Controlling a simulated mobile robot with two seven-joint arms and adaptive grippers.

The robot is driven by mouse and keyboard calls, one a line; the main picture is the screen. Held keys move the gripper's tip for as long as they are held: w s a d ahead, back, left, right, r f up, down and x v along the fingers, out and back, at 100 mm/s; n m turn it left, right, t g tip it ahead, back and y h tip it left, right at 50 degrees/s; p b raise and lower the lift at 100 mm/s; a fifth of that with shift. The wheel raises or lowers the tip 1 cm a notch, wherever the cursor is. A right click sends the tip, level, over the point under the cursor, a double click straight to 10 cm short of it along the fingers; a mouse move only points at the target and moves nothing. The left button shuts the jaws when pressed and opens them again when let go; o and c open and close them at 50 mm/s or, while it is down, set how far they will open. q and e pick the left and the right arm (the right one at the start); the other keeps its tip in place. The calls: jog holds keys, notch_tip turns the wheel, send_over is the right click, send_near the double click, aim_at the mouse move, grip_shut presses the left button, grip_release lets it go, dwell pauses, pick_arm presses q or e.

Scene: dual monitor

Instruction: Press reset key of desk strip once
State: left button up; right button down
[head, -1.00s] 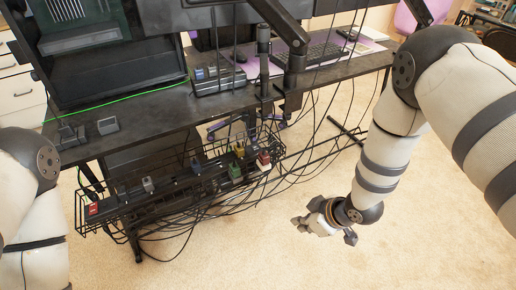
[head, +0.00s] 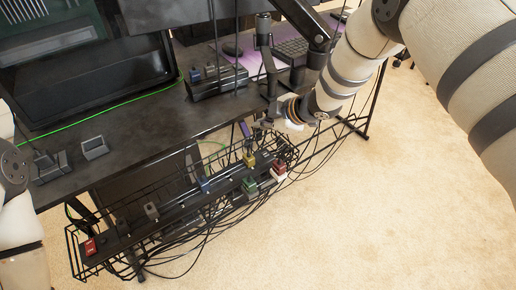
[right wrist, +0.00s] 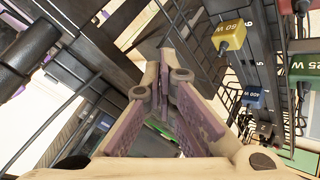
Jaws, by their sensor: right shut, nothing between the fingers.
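A black strip (head: 218,84) with a blue plug and a grey plug stands on the dark desk, behind the front edge; I cannot make out a reset key on it. A second long strip (head: 180,207) with several coloured plugs lies in the wire tray under the desk. My right gripper (head: 257,130) is at the desk's front edge, right of the desk strip and above the tray's right part, apart from the desk strip. In the right wrist view its fingers (right wrist: 163,95) are shut and empty. My left arm shows at the left edge, but its gripper is out of view.
The wire tray (head: 75,250) holds a red switch (head: 90,247), a yellow plug (head: 249,159), a green plug (head: 250,186) and loose cables. The yellow plug (right wrist: 230,38) is close in the right wrist view. A monitor post (head: 264,55) stands near my right gripper. Carpet lies open at right.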

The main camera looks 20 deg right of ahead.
aim_at(264, 156)
pick_arm(q)
jog(key=shift+s+d, duration=0.1)
jog(key=shift+s, duration=0.05)
pick_arm(e)
jog(key=shift+s+d, duration=0.1)
jog(key=shift+s, duration=0.05)
pick_arm(q)
jog(key=shift+g, duration=0.6)
jog(key=s+f+b, duration=0.3)
jog(key=shift+s+f, duration=0.1)
jog(key=shift+f, duration=0.1)
pick_arm(e)
notch_tip(264, 156, down, 9)
jog(key=shift+r, duration=0.1)
dwell(0.5)
pick_arm(q)
jog(key=shift+s+f, duration=0.1)
jog(key=shift+f, duration=0.05)
pick_arm(e)
jog(key=shift+f, duration=0.45)
pick_arm(q)
jog(key=shift+s+f, duration=0.15)
pick_arm(e)
jog(key=shift+f, duration=0.35)
dwell(0.4)
pick_arm(q)
jog(key=shift+w+r, duration=0.3)
jog(key=shift+r, duration=0.05)
pick_arm(e)
jog(key=shift+r, duration=0.8)
